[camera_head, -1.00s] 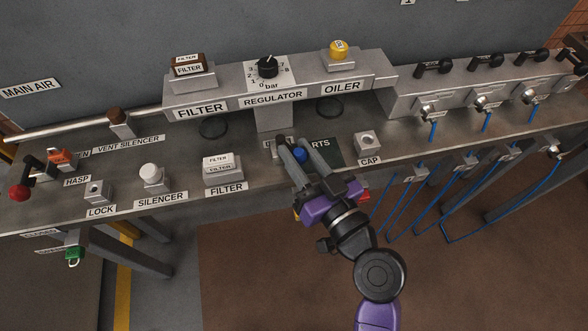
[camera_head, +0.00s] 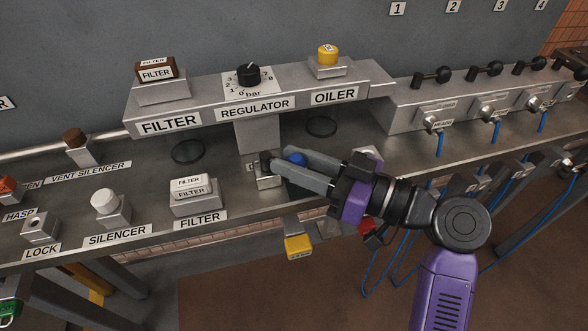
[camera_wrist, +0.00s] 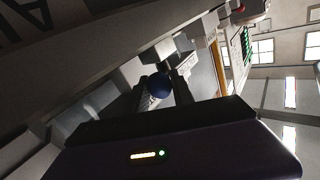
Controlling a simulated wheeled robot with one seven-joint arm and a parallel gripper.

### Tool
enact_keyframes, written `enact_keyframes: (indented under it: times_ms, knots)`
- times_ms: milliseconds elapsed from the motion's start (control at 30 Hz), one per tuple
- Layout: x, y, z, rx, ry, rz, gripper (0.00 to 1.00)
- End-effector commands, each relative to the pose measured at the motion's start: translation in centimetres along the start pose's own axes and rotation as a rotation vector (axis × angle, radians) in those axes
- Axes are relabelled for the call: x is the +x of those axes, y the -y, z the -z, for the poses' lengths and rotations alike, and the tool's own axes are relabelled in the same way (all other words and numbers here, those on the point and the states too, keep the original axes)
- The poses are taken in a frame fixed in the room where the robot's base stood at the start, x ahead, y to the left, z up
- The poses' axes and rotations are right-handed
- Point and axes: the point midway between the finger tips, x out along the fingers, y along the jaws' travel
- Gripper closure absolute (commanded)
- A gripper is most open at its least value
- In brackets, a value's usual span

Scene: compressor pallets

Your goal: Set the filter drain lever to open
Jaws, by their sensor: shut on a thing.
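My gripper (camera_head: 278,162) is shut on a blue ball knob (camera_head: 295,159), below the regulator; the knob also shows between the two fingers in the wrist view (camera_wrist: 160,86). I take it as the end of the drain lever. The fingers reach in from the right, nearly level in the picture, and hide the lever's stem and its angle. A small metal block (camera_head: 268,181) stands at the fingertips. A label beside it (camera_head: 251,167) is mostly covered. The filter housing (camera_head: 160,94) with a brown top stands up left.
The regulator knob (camera_head: 248,75) and yellow-topped oiler (camera_head: 327,60) sit above my gripper. A spare filter box (camera_head: 194,198) and silencer (camera_head: 108,210) stand left on the bench. A yellow tag (camera_head: 298,247) hangs below the front edge. Valves with blue hoses (camera_head: 441,143) are right.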

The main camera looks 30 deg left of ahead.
Motion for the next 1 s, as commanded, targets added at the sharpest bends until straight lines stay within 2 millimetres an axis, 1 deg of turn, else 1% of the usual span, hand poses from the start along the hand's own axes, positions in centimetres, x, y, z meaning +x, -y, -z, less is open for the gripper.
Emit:
enact_keyframes:
  times_ms: [467,500,567,600,867,1000]
  knots:
    - [0.0,0.1,0.0,0.000,0.004,0.016,1.00]
    - [0.0,0.1,0.0,0.000,0.004,0.016,0.63]
    - [0.0,0.1,0.0,0.001,0.004,0.015,0.52]
    - [0.0,0.0,0.0,0.001,0.004,0.015,0.50]
    - [-0.1,0.0,0.0,0.001,0.003,0.013,0.50]
    - [-1.0,-0.1,0.0,0.002,0.003,0.012,0.50]
